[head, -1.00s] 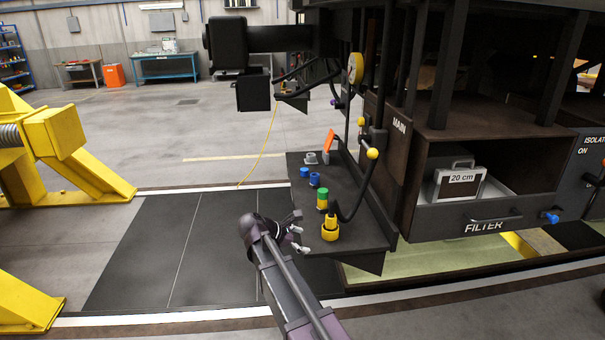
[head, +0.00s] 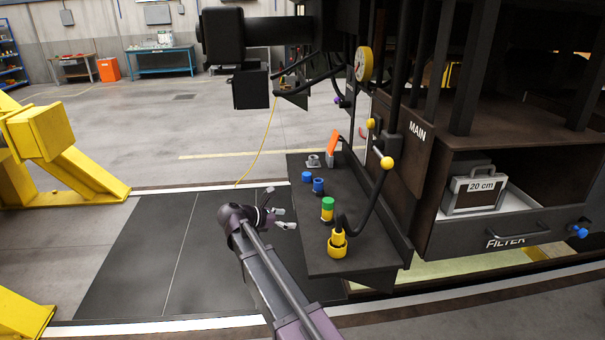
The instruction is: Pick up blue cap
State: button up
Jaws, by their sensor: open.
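A small solid blue cap (head: 307,177) sits on the dark shelf (head: 315,262) at the railcar's side, near the shelf's left edge. Just right of it and slightly nearer stands another blue piece (head: 318,187), which looks like an upright fitting. I cannot tell for certain which of the two is the loose cap. My gripper (head: 284,216) is open and empty, beside the left edge of the shelf, nearer to me than both blue pieces and apart from them. Its fingers point right, towards the shelf.
On the shelf are a green-topped yellow fitting (head: 328,209), a yellow connector (head: 337,243) on a black hose, a grey fitting (head: 313,161) and an orange piece (head: 334,141). A black block (head: 251,88) hangs at the back left.

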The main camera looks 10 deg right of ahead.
aim_at(306, 176)
jog(key=i, duration=1)
jog(key=z, duration=0.05)
